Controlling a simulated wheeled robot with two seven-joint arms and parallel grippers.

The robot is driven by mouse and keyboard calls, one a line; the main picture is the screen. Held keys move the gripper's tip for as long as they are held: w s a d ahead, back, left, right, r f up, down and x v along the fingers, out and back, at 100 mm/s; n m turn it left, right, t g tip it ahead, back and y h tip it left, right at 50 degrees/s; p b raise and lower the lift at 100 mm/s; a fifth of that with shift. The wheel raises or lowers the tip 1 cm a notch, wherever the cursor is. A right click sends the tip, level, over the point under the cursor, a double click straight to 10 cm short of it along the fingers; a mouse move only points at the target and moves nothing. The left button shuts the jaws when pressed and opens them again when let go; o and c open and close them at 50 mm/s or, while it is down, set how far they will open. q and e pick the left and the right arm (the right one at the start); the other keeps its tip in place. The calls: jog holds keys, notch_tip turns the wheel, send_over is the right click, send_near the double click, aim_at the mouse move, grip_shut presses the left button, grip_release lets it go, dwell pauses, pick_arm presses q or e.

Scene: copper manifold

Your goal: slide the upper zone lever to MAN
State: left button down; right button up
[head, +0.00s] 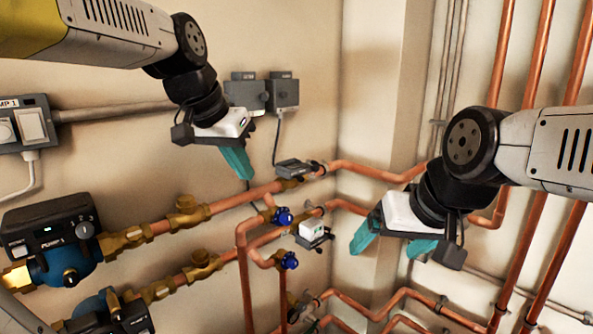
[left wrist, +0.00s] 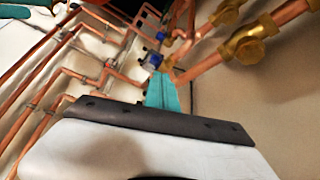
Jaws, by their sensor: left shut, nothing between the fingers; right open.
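A dark grey valve actuator (head: 294,168) sits on the upper copper pipe near the wall corner. A second actuator with a white face (head: 312,232) sits on the pipe below. A slide lever or MAN marking is too small to make out on either. My left gripper (head: 240,166) is shut and empty, pointing down, left of the upper actuator and apart from it. Its teal fingers show together in the left wrist view (left wrist: 163,92). My right gripper (head: 392,244) is open and empty, to the right of the lower actuator.
Blue valve handles (head: 283,216) (head: 289,260) sit on the branch pipes. A pump (head: 52,240) is at left. Grey wall boxes (head: 262,94) hang behind the left gripper. Copper risers (head: 535,55) fill the right side. Brass fittings (left wrist: 243,48) show in the left wrist view.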

aim_at(302, 177)
pick_arm(q)
jog(key=w+d+r+m, duration=0.2)
jog(key=w, duration=0.4)
jog(key=w+d+r+m+g+h, duration=0.1)
jog(key=w+d+r+m, duration=0.1)
jog(key=w, duration=0.4)
jog(key=shift+d+r, duration=0.15)
jog(key=shift+r, duration=0.6)
jog(key=shift+w, duration=0.1)
jog(key=x, duration=1.4)
jog(key=shift+d+r, duration=0.1)
jog(key=shift+d, duration=0.1)
jog(key=shift+d, duration=0.1)
jog(key=shift+w+d, duration=1.05)
jog(key=shift+a, duration=0.1)
